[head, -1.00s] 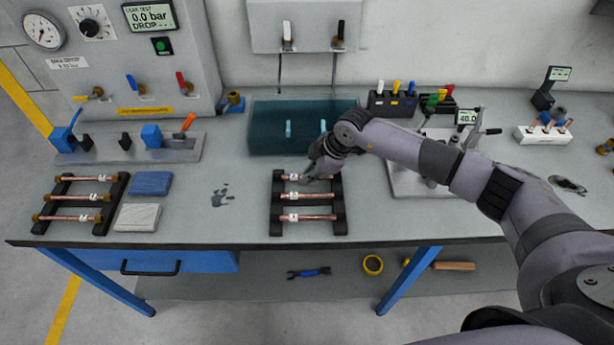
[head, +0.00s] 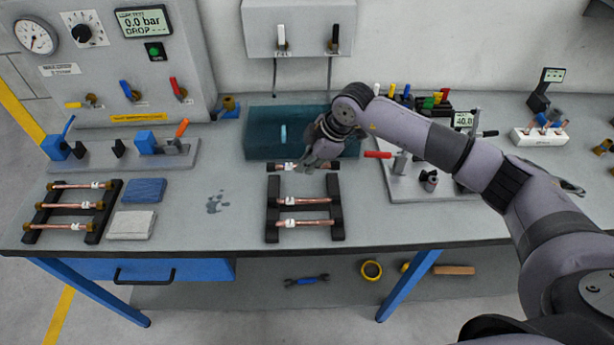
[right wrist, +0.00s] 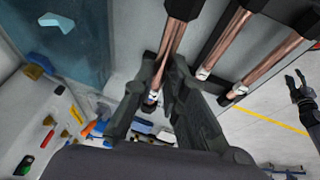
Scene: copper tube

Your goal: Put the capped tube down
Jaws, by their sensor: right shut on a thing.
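My right gripper (head: 316,164) is shut on a copper tube (head: 290,167) with dark ends and a white label. It holds the tube crosswise near the back end of the middle black rack (head: 337,190). In the right wrist view, the held tube (right wrist: 174,45) runs between the fingers (right wrist: 163,88). I cannot tell whether it touches the rack. Two similar tubes (head: 305,201) (head: 305,223) lie on that rack. A small dark gripper shape (right wrist: 300,90), probably my left gripper, shows at the right wrist view's edge; its jaw state is unclear.
A teal water tank (head: 262,146) stands close behind the held tube. A fixture with a red handle (head: 378,155) is to the right. A left rack (head: 106,213) holds brass-ended tubes, beside blue and grey pads (head: 143,191).

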